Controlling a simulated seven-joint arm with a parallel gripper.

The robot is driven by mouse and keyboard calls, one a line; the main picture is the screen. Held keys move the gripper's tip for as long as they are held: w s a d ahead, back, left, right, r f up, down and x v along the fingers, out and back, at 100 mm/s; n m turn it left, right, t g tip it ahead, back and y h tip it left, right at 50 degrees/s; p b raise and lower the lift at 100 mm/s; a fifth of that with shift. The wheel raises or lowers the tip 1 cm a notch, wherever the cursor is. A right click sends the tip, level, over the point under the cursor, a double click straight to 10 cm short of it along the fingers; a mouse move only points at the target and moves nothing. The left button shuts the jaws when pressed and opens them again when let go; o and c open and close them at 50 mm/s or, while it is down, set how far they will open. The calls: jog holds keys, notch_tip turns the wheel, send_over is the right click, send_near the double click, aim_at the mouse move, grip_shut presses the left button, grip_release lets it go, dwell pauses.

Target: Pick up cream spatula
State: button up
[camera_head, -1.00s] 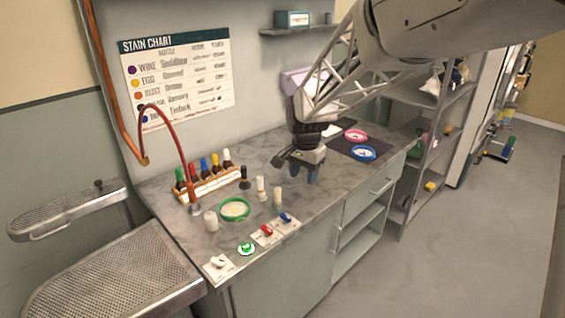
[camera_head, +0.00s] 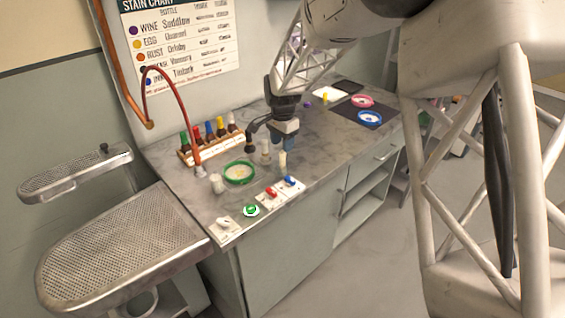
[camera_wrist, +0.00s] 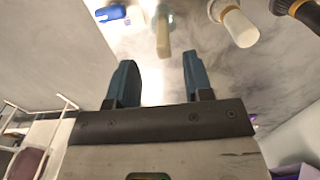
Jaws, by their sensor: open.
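Upright tools stand in a row on the grey counter. A pale cream, flat-looking one (camera_head: 282,160), probably the cream spatula, also shows in the wrist view (camera_wrist: 163,36). Beside it stands a rounder cream tool with a whiter end (camera_head: 265,151), also seen in the wrist view (camera_wrist: 238,26). A black one (camera_head: 249,142) is farther left. My gripper (camera_head: 288,142) is above the counter, just behind and right of these tools. In the wrist view its blue fingers (camera_wrist: 157,82) are open with nothing between them; the flat tool lies beyond the fingertips, roughly in line with the gap.
A green-rimmed dish (camera_head: 239,172), a white cup (camera_head: 217,184) and red (camera_head: 270,193) and blue (camera_head: 289,181) switch-like parts stand close by. A bottle rack (camera_head: 212,147) is at the back left. Pink (camera_head: 362,100) and blue (camera_head: 370,118) rings lie at the right.

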aim_at(282, 160)
jog(key=shift+f, duration=0.15)
jog(key=shift+f, duration=1.15)
jog(key=shift+w+a+f, duration=0.15)
jog(key=shift+f, duration=2.45)
grip_shut()
